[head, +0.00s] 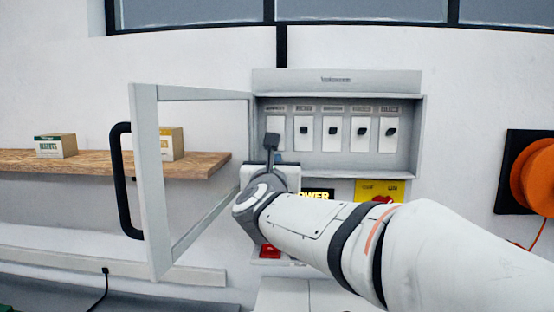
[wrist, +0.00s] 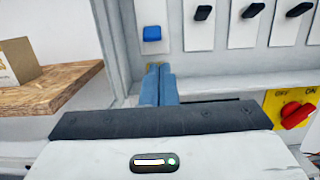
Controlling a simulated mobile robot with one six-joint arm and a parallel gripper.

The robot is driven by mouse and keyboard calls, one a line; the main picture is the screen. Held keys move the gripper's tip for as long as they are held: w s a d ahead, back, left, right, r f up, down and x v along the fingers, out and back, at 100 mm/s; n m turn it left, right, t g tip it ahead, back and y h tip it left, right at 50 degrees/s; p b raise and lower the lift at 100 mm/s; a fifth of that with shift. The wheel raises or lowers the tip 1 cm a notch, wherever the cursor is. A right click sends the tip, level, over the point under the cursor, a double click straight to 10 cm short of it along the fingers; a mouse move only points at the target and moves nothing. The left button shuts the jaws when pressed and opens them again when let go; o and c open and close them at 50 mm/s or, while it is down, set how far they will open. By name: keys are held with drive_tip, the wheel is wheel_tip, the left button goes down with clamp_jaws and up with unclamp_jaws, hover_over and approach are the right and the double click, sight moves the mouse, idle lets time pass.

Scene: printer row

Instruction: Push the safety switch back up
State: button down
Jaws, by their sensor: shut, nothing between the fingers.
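The switch panel (head: 340,80) is a grey wall box with a row of several switches on white plates. The leftmost switch is blue (wrist: 152,33) and sits low on its plate. The black switches beside it, such as this one (wrist: 203,13), sit higher on theirs. In the head view the blue switch cannot be made out clearly behind my arm. My gripper (wrist: 159,67) has blue fingers, shut and empty. In the wrist view its tips show just below the blue switch's plate, apart from the switch.
The panel's framed door (head: 145,190) stands open to the left, with a black handle (head: 123,180). A wooden shelf (head: 100,160) with small boxes lies beyond it. Below the panel is a yellow plate with a red knob (wrist: 295,114). An orange reel (head: 535,175) hangs at right.

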drive_tip(key=w, duration=0.2)
drive_tip(key=w+p, duration=0.1)
drive_tip(key=w, duration=0.1)
drive_tip(key=w+r+p, duration=0.1)
drive_tip(key=w, duration=0.1)
drive_tip(key=shift+w+d, duration=0.1)
drive_tip(key=shift+d, duration=0.15)
